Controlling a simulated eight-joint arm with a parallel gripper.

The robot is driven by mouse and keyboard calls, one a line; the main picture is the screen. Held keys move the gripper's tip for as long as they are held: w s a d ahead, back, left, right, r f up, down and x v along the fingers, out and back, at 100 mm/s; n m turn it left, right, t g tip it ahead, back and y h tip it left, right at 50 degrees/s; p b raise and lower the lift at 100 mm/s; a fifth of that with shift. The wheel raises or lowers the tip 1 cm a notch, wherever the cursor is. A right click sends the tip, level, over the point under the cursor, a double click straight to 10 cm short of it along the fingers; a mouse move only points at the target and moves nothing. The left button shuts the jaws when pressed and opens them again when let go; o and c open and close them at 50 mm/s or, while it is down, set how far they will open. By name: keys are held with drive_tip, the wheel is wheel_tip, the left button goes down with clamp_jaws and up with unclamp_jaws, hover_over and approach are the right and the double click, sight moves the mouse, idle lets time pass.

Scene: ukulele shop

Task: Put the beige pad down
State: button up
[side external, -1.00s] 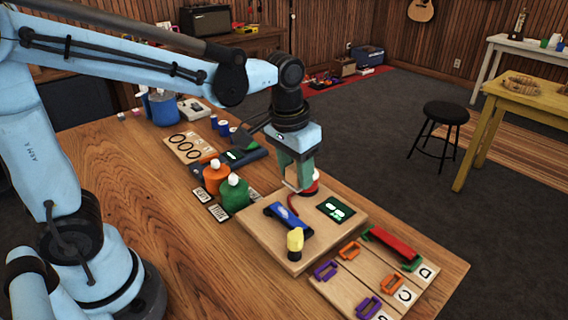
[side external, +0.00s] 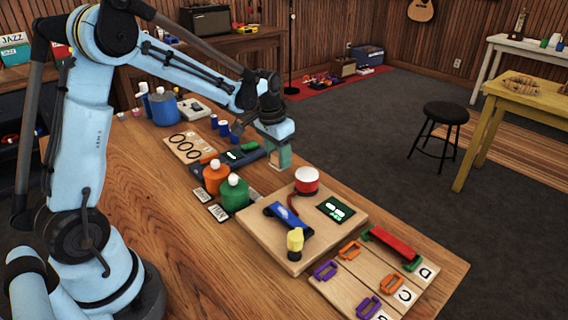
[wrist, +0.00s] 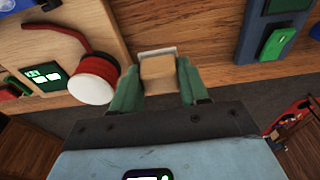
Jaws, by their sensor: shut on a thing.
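My gripper (side external: 278,152) is shut on the beige pad (wrist: 158,72). In the wrist view the pad is a small tan block between the two green fingers, with a pale strip at its far edge. In the side view my gripper is low by the far edge of the wooden table (side external: 165,215), between the light wooden board and the blue device. The pad is small there, and I cannot tell whether it touches the table.
The light board (side external: 268,250) carries a red-and-white spool (side external: 306,180), a blue tool (side external: 288,218), a yellow-topped item (side external: 295,242) and a dark display (side external: 336,209). Orange (side external: 215,177) and green (side external: 234,193) bottles stand left of my gripper. The blue device (side external: 238,157) is behind them.

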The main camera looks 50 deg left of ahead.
sight(277, 167)
drive_tip(key=shift+w+a+f, duration=0.1)
drive_tip(key=shift+a+f, duration=0.3)
drive_tip(key=shift+a, duration=0.05)
drive_tip(key=shift+f, duration=1.9)
drive_tip(key=o, duration=0.9)
drive_tip(key=shift+f, duration=0.1)
drive_tip(key=shift+o, duration=0.2)
